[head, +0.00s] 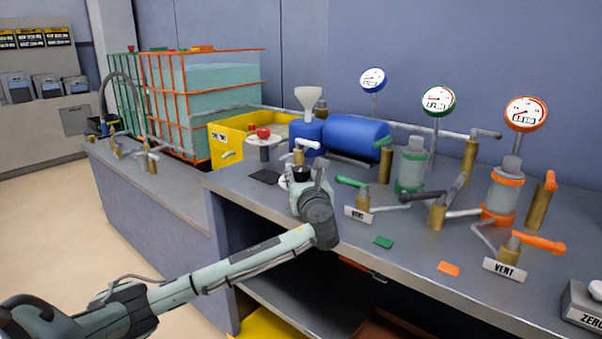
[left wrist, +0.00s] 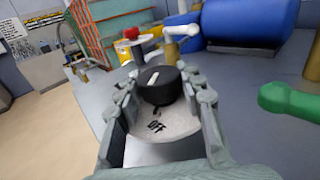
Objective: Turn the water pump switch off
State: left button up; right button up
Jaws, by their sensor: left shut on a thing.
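The water pump switch is a black round knob (left wrist: 158,88) with a white pointer line, on a pale grey round plate (left wrist: 165,122) marked OFF on the side nearest the left wrist camera. The white line lies on the knob's far upper side, away from the OFF mark. My left gripper (left wrist: 160,97) has its fingers on both sides of the knob and is shut on it. In the head view the left gripper (head: 303,177) is over the bench's near left part, and the dark knob (head: 301,172) shows between its fingers. My right gripper is not in view.
Close behind stand a pedestal with a red knob (head: 263,133), a white-handled valve (head: 307,144) and a blue tank (head: 356,138). A green-handled valve (head: 352,181) stands just right of the gripper. The floor at left is clear.

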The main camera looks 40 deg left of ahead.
pick_arm(q)
jog(key=shift+n+g+y, duration=0.7)
jog(key=shift+g, duration=0.4)
jog(key=o, duration=1.2)
jog(key=v, duration=1.2)
jog(key=shift+f, duration=0.15)
